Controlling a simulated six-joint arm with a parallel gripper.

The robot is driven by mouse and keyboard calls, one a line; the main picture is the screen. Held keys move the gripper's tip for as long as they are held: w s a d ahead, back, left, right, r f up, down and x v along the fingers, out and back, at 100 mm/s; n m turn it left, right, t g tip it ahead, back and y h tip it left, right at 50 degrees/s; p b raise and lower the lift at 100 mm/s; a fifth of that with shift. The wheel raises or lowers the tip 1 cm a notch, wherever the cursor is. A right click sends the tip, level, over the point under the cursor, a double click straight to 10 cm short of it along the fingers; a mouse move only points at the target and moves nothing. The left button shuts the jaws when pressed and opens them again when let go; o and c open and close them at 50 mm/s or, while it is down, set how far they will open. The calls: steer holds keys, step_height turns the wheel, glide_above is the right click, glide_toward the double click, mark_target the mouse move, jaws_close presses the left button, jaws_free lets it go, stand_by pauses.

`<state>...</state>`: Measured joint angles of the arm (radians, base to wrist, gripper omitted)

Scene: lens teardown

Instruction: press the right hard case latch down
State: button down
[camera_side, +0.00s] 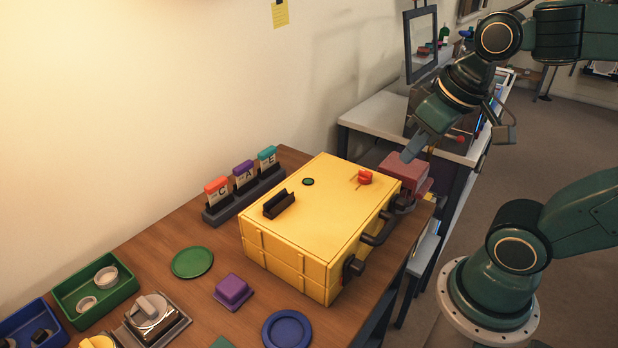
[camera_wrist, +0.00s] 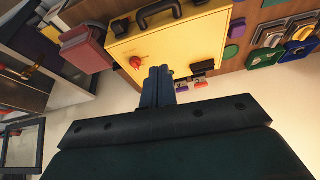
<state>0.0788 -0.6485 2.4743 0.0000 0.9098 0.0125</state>
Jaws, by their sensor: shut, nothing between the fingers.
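The yellow hard case (camera_side: 310,215) lies closed on the wooden table; it also shows in the wrist view (camera_wrist: 185,45). Its black handle (camera_side: 378,229) is on the side facing right. The right latch (camera_side: 403,203) is black, at the far end of that side; it also shows in the wrist view (camera_wrist: 120,27). I cannot tell whether it is up or down. The other latch (camera_side: 353,268) is at the near end. My gripper (camera_side: 409,157) is shut and empty, above the case's far right end and apart from it. Its fingers (camera_wrist: 158,72) also show in the wrist view.
A red knob (camera_side: 365,178) and a black block (camera_side: 279,204) stand up from the lid. A dull red box (camera_side: 405,175) sits close beyond the case. A card rack (camera_side: 245,193), a green disc (camera_side: 192,262) and a purple block (camera_side: 232,290) lie left and in front.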

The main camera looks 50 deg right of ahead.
steer(key=shift+s+a+r+n+t, duration=0.45)
steer(key=shift+s+a+n+t, duration=0.1)
steer(key=shift+a, duration=0.2)
steer(key=shift+d, duration=0.1)
steer(key=g, duration=0.6)
glide_above(402, 200)
steer(key=shift+f, duration=0.95)
steer(key=shift+f, duration=7)
